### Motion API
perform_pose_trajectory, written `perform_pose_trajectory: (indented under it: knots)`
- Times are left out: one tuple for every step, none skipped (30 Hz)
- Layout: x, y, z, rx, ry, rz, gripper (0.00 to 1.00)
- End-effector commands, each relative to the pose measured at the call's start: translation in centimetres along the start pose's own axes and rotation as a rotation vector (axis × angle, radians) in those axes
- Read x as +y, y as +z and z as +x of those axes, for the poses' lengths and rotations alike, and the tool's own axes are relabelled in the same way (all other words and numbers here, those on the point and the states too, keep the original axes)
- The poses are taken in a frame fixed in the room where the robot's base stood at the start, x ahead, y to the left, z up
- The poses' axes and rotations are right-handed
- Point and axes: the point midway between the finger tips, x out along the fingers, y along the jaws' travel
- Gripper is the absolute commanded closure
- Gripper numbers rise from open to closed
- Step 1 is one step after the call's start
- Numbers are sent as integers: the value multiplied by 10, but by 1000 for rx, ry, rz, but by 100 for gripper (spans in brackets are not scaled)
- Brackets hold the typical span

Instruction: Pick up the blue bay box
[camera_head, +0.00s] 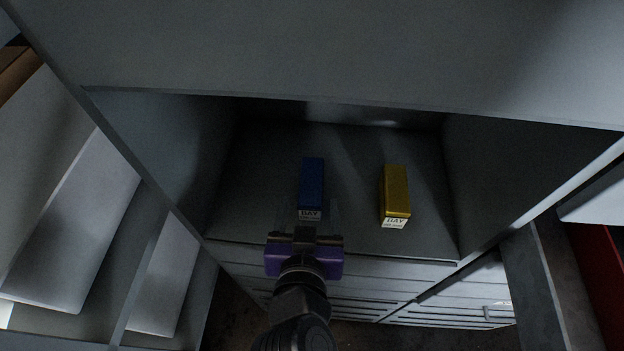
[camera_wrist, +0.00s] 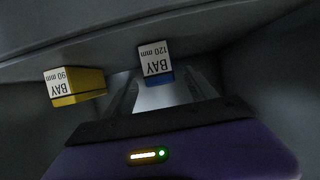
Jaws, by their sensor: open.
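The blue bay box (camera_head: 312,180) stands in the open grey compartment, left of centre, with a white label on its near end. In the wrist view the blue box (camera_wrist: 158,76) shows its label, reading BAY 120 mm, beyond the fingers. My gripper (camera_head: 308,215) is open, with its purple body just in front of the box. In the wrist view its two fingers (camera_wrist: 163,90) point toward the box, one to each side of it. I cannot tell whether the fingertips reach alongside the box. Nothing is held.
A yellow bay box (camera_head: 396,192) stands to the right of the blue one; its label reads BAY 90 mm in the wrist view (camera_wrist: 86,83). Compartment walls close in at left and right, with a panel above. Drawers (camera_head: 400,290) lie below the shelf edge.

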Motion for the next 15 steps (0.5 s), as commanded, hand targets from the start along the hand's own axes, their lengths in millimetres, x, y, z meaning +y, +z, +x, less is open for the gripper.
perform_pose_trajectory:
  knots:
    - [0,0,5,-2,2,-1,35]
    - [0,0,9,-2,1,-1,35]
    - [0,-1,13,-2,1,-1,35]
    - [0,0,16,-2,1,-1,35]
    - [0,-1,18,-2,1,-1,35]
    - [0,-2,22,-1,0,-1,35]
    - [0,-2,25,-1,0,-1,35]
    - [0,-2,28,-2,1,-2,35]
    - [0,-3,34,-2,0,-1,35]
    - [0,-3,38,-3,1,-2,35]
    - [0,-4,43,-3,1,-1,35]
    - [-1,-4,49,-3,0,-1,35]
    - [0,-4,54,-2,1,-1,35]
    - [0,-3,58,-2,0,-1,35]
    - [-1,-3,62,-2,0,-1,35]
